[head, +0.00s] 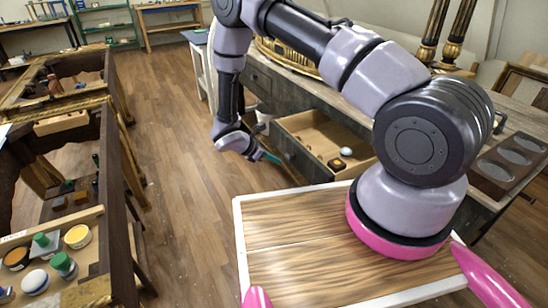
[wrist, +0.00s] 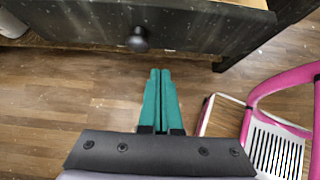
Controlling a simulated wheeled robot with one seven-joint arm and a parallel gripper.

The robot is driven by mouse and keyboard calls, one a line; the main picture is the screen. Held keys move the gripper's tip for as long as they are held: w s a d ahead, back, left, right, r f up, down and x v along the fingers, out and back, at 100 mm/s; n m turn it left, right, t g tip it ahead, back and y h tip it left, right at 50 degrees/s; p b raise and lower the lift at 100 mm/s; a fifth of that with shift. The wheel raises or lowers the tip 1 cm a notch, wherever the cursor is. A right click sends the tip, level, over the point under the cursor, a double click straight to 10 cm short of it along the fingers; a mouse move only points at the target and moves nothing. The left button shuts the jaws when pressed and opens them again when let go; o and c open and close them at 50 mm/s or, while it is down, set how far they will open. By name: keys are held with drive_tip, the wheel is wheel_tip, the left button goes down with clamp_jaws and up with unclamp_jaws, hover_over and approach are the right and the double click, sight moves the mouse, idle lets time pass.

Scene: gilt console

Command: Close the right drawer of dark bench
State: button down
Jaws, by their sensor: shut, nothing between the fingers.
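The dark bench (head: 515,118) stands beyond my body, with a grey top. Its right drawer (head: 308,126) is pulled open, showing a light wooden inside. The dark drawer front with its round black knob also shows in the wrist view (wrist: 200,32). The left drawer (head: 258,79) looks shut. My gripper (head: 274,158) has teal fingers, shut and empty, in front of the drawer front. In the wrist view the fingertips (wrist: 161,72) point toward the drawer front, just right of and below the knob, with floor showing between. Contact is not visible.
A dark tray (head: 510,160) with round hollows is on the bench at right. Ornate dark furniture with small items stands at left. Wooden floor between is clear.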

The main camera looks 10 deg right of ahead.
sight(300, 164)
drive_tip(key=x, duration=0.3)
drive_tip(key=d+r+x, duration=0.1)
drive_tip(key=x, duration=0.4)
drive_tip(key=shift+w+d, duration=0.2)
drive_tip(key=shift+d, duration=0.2)
drive_tip(key=shift+w+d+r, duration=0.1)
drive_tip(key=shift+w+d, duration=0.05)
drive_tip(key=shift+d, duration=0.25)
drive_tip(key=shift+d, duration=0.1)
drive_tip(key=w+d, duration=0.2)
drive_tip(key=d, duration=0.6)
drive_tip(key=w+d, duration=0.3)
drive_tip(key=d, duration=0.5)
drive_tip(key=w+d, duration=0.3)
drive_tip(key=d, duration=0.5)
drive_tip(key=shift+d, duration=0.4)
